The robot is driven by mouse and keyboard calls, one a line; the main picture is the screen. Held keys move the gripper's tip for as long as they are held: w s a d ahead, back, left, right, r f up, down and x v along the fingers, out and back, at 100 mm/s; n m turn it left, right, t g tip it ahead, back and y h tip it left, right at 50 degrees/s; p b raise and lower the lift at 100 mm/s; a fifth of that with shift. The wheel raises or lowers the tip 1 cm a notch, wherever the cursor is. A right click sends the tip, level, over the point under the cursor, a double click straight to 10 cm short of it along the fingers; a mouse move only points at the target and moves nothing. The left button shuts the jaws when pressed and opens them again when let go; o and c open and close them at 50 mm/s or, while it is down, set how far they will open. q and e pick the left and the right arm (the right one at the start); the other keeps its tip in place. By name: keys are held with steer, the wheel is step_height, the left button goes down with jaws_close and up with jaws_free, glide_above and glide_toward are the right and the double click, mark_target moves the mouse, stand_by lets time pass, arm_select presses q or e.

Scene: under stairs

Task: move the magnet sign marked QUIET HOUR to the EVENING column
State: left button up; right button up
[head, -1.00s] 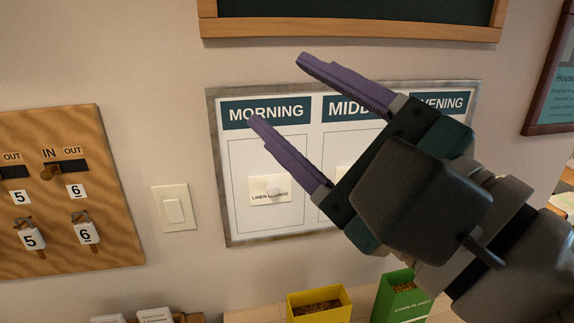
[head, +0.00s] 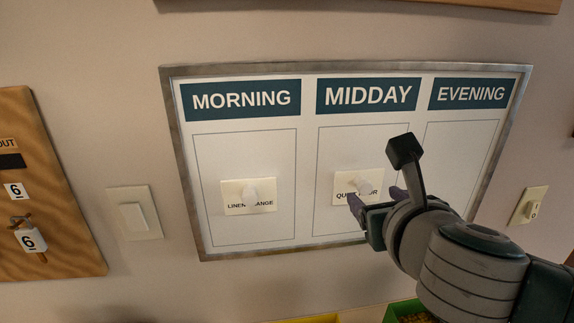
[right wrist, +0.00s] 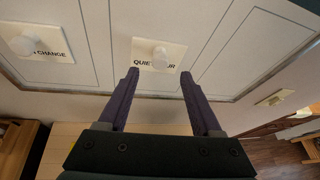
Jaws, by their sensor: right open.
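The QUIET HOUR magnet sign (head: 345,187) is a cream plate with a white knob, low in the MIDDAY column of the framed board (head: 210,240). It also shows in the right wrist view (right wrist: 147,61). The EVENING column (head: 458,150) to its right shows no sign in its visible part; my right arm hides its lower part. My right gripper (head: 376,197) is open with purple fingers, just below and in front of the sign. In the right wrist view the fingertips (right wrist: 158,73) lie either side of the sign's lower edge, with nothing between them. My left gripper is not in view.
A LINEN CHANGE sign (head: 236,197) sits in the MORNING column. A light switch (head: 133,215) and a wooden key board (head: 60,220) are on the wall at left. Another switch (head: 528,206) is right of the board. A green box (head: 400,310) stands below.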

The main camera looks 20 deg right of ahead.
mark_target(366, 190)
steer(key=shift+x, duration=2.3)
steer(key=shift+c, duration=0.3)
jaws_close()
